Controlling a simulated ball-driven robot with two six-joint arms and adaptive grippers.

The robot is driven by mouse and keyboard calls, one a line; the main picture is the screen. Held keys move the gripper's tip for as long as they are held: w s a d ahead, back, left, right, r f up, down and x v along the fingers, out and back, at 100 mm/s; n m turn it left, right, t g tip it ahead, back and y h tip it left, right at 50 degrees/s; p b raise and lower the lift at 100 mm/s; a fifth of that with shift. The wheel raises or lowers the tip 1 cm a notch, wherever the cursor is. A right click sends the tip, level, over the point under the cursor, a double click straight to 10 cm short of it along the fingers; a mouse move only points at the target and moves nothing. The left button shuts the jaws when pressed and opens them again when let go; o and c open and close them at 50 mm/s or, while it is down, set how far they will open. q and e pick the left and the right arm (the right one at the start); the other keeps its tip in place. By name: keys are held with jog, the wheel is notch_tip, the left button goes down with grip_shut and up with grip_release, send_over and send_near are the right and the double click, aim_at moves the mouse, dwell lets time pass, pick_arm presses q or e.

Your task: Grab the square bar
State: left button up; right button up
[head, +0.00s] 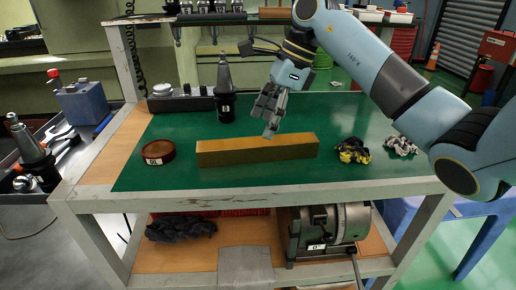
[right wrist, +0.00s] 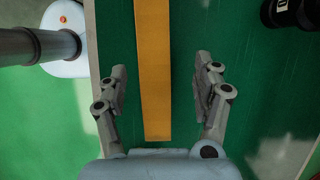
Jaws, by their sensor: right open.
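The square bar (head: 258,150) is a long yellow-brown block lying on the green mat of the cart, near its front edge. In the right wrist view the bar (right wrist: 154,75) runs lengthwise between the two fingers. My right gripper (head: 269,131) hangs just above the bar, pointing down at its middle or right part. In the right wrist view the right gripper (right wrist: 160,90) is open, with a finger on each side of the bar and green gaps between. I cannot tell the exact height above the bar. My left gripper is not in view.
A round brown tin (head: 158,152) sits left of the bar. A black tool holder (head: 226,100) stands behind it. Yellow-black cloth (head: 353,150) and a pale crumpled cloth (head: 401,146) lie to the right. The green mat (head: 300,180) is clear in front.

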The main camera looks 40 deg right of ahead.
aim_at(258, 141)
jog(key=x, duration=0.3)
jog(key=p+x, duration=0.1)
jog(key=x, duration=0.1)
jog(key=shift+s+a+f, duration=0.2)
jog(key=shift+s+f, duration=0.1)
jog(key=shift+f, duration=0.1)
grip_shut()
jog(key=shift+r, duration=0.15)
